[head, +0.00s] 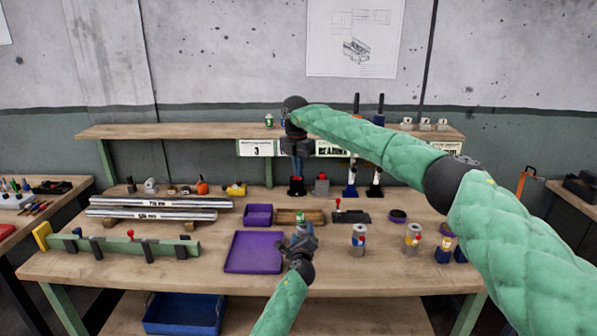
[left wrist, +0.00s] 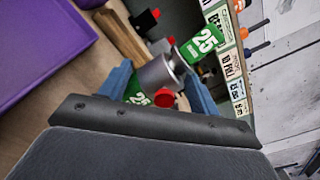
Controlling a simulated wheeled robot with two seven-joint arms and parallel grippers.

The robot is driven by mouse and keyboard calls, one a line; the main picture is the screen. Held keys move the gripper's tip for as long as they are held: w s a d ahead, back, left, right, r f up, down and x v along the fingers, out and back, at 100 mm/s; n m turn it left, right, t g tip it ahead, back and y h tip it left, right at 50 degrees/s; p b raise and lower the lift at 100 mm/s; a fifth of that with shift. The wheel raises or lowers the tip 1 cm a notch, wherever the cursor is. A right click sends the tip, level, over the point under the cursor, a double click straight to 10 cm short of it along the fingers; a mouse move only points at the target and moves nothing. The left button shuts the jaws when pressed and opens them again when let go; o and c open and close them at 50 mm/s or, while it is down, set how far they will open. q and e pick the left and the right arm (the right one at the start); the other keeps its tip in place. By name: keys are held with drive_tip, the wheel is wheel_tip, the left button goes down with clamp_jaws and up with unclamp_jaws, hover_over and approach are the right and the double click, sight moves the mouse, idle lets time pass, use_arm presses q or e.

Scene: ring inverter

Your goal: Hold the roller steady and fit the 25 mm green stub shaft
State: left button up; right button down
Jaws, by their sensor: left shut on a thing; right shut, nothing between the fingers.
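My left gripper (head: 302,238) is shut on the green-labelled stub shaft (head: 300,218), above the table between the purple tray and the standing cylinders. In the left wrist view the shaft (left wrist: 160,73) is a grey metal cylinder between blue fingers (left wrist: 158,88), with green "25" labels at both ends. Part of it is hidden by the gripper. Two silver rollers (head: 160,202) lie side by side on wooden supports at the left of the table, apart from both grippers. My right gripper (head: 297,172) is shut and empty, pointing down in front of the back shelf.
A purple tray (head: 253,252) lies left of my left gripper, with a smaller purple tray (head: 258,215) behind it. A green rail with dark clamps (head: 125,246) lies in front of the rollers. Metal cylinders (head: 359,240) stand to the right. A blue crate (head: 184,313) is below.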

hover_over(301, 212)
drive_tip(key=f, duration=0.8)
drive_tip(key=shift+s+a+f, duration=0.1)
drive_tip(key=shift+a+f, duration=0.05)
drive_tip(key=shift+a, duration=0.1)
drive_tip(key=shift+d+f, duration=0.1)
drive_tip(key=shift+f, duration=2.75)
drive_tip(key=shift+d+f, duration=0.1)
drive_tip(key=shift+f, duration=0.5)
drive_tip(key=shift+r, duration=0.1)
